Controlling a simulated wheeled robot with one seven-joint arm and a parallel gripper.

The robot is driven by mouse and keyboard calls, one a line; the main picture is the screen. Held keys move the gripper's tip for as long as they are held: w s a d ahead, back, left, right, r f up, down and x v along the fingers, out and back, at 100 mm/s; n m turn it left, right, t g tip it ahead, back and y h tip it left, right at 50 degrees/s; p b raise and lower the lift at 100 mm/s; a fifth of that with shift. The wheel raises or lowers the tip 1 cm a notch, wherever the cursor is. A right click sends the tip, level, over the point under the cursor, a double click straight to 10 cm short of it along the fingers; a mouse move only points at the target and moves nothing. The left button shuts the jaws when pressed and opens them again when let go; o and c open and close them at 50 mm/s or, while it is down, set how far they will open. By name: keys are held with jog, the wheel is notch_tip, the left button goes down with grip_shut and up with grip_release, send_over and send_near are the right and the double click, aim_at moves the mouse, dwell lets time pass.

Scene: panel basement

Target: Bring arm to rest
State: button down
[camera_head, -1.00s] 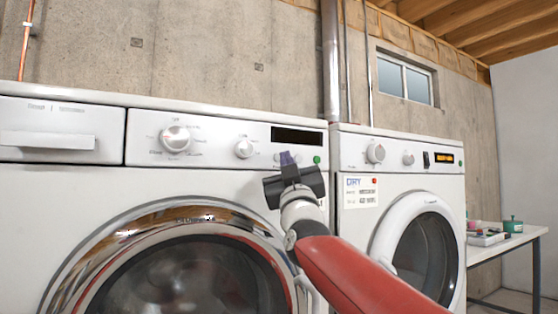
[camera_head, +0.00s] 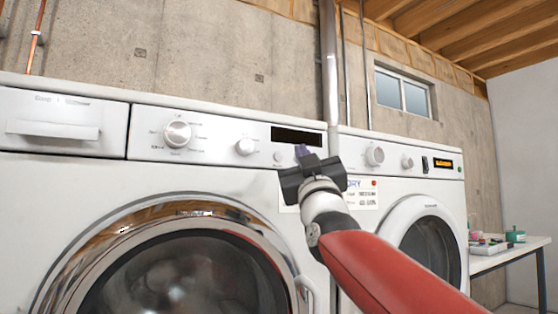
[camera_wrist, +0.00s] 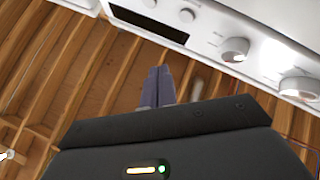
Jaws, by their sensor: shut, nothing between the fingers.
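My gripper (camera_head: 302,152) is in front of the right end of the washer's control panel in the head view, at the end of my red arm. Its purple-grey fingers are together and empty, and they also show in the wrist view (camera_wrist: 157,86). The gripper partly hides the panel's right end, including the area below the dark display. I cannot tell from these views how far the fingertips are from the panel.
The washer (camera_head: 215,185) with its round door fills the left. The dryer (camera_head: 405,180) stands right of it, with a lit orange display. A white table (camera_head: 510,248) with small items stands at far right. A concrete wall (camera_head: 220,50) is behind.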

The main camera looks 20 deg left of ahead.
jog(key=s+d+f+m+g+h, duration=0.2)
jog(key=d+f+g+h, duration=0.4)
jog(key=f, duration=0.7)
jog(key=s+d+f+m+g+h, duration=0.1)
jog(key=s+d+f+g+h, duration=0.15)
jog(key=d+f, duration=0.9)
jog(key=s+d+f+m+g+h, duration=0.1)
jog(key=s+d+f+m+g, duration=0.1)
jog(key=s+d+f, duration=0.2)
jog(key=s+d+f+m+g+h, duration=0.2)
jog(key=s+d+f, duration=0.3)
jog(key=s+f, duration=0.5)
jog(key=s+d+f+m+g+h, duration=0.2)
jog(key=s+f, duration=0.5)
jog(key=f, duration=0.9)
jog(key=d+m+g, duration=0.1)
jog(key=d+g, duration=0.1)
jog(key=d, duration=0.1)
jog(key=shift+s+d+f, duration=0.2)
jog(key=shift+s+d, duration=0.05)
jog(key=shift+s, duration=0.05)
jog(key=shift+g+h, duration=0.25)
